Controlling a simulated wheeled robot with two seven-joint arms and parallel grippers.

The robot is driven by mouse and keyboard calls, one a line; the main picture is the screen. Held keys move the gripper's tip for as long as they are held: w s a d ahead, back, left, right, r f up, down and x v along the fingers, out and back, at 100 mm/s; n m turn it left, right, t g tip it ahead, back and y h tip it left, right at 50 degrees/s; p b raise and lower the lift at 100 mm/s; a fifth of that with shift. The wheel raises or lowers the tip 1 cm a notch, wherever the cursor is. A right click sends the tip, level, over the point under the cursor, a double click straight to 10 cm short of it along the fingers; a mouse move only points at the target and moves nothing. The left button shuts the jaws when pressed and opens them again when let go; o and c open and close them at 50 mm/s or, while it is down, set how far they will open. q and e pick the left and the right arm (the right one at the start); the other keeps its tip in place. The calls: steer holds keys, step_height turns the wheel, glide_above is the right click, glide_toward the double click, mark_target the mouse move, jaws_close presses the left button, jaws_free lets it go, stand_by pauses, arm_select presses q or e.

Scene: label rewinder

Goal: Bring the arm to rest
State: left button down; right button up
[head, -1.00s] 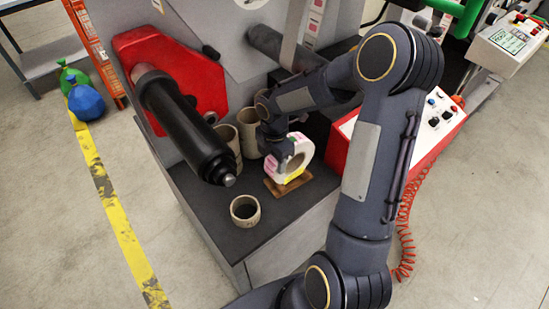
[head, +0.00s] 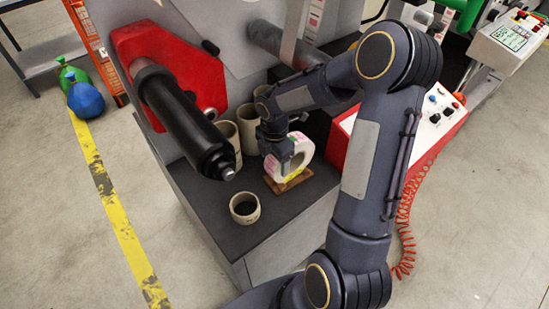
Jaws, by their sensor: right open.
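My right gripper (head: 284,160) is at the upper left part of a white label roll, with its arm reaching in from the right. It is open, though its fingertips are small and partly hidden. The label roll (head: 303,158) stands upright on a small wooden stand (head: 289,183) on the dark machine top. The gripper overlaps the roll in the picture; I cannot tell whether they touch. My left gripper is not in view.
A black spindle (head: 187,125) on a red plate (head: 172,58) juts out left of the gripper. Several cardboard cores, one at the front (head: 245,208), stand on the machine top (head: 262,232). A red-sided control box (head: 432,118) is at the right.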

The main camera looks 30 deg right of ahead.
step_height(320, 180, up, 7)
steer(key=shift+w+r, duration=0.1)
steer(key=shift+r, duration=0.45)
steer(key=s+a+r+m+t+y, duration=0.1)
steer(key=s+a+r+m+t, duration=0.1)
steer(key=s+m, duration=0.4)
steer(key=s+a+r+m+t+y, duration=0.1)
steer(key=s+a+r+m, duration=0.2)
steer(key=s+m, duration=0.4)
steer(key=s+a+r+m+t+y, duration=0.1)
steer(key=s+a+r+m+t, duration=0.1)
steer(key=s+a+m, duration=0.3)
steer(key=s+r+m, duration=0.1)
steer(key=m, duration=0.1)
steer(key=shift+s+m+t+y, duration=0.3)
steer(key=shift+s+m+y, duration=0.1)
